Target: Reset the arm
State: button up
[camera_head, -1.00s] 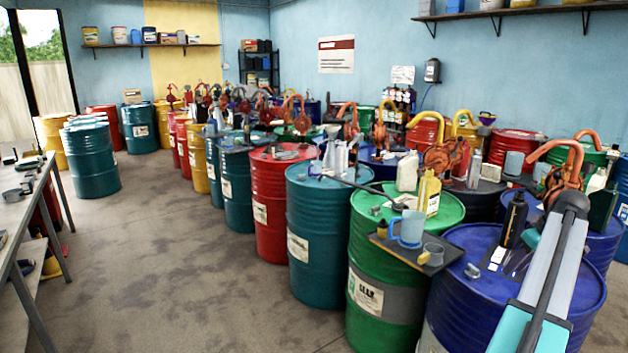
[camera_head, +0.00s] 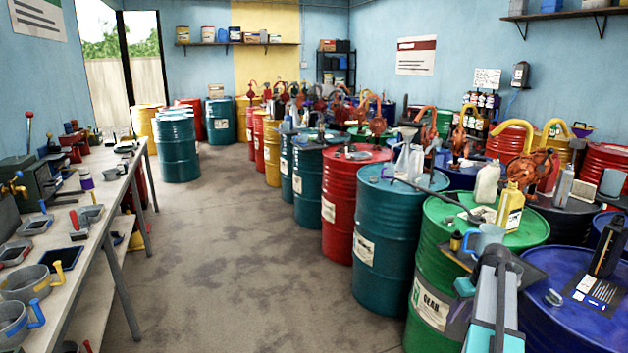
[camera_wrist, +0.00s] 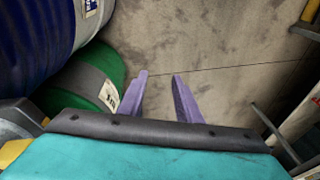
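My gripper (camera_wrist: 158,90) shows in the wrist view as two purple fingers spread apart, with bare concrete floor between and beyond them. It is open and empty.
Rows of drums topped with pumps, jugs and bottles fill the right side, including a teal drum (camera_head: 385,250) and a blue drum (camera_head: 575,290). A workbench (camera_head: 95,235) with pans and tools stands at the left. The concrete floor (camera_head: 240,270) between them is clear.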

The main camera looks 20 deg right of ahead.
jog(key=w+a+f+g, duration=0.15)
jog(key=a+f, duration=0.25)
jog(key=a, duration=0.5)
jog(key=w+a+f+n, duration=0.1)
jog(key=w+a+f, duration=0.25)
jog(key=a, duration=0.45)
jog(key=w+a+f, duration=0.1)
jog(key=a+f, duration=0.3)
jog(key=a, duration=0.5)
jog(key=s+a+f, duration=0.2)
jog(key=a+f, duration=0.1)
jog(key=a, duration=0.5)
jog(key=s+a+f+n+g, duration=0.1)
jog(key=s+a+f, duration=0.15)
jog(key=a, duration=0.55)
jog(key=s+a+f, duration=0.2)
jog(key=a+f, duration=0.2)
jog(key=a, duration=0.4)
jog(key=s+f+g, duration=0.3)
jog(key=s+f, duration=0.6)
jog(key=s, duration=0.4)
jog(key=s+f+g, duration=0.3)
jog(key=s+f, duration=0.5)
jog(key=s, duration=0.4)
jog(key=shift+s+f+h, duration=0.4)
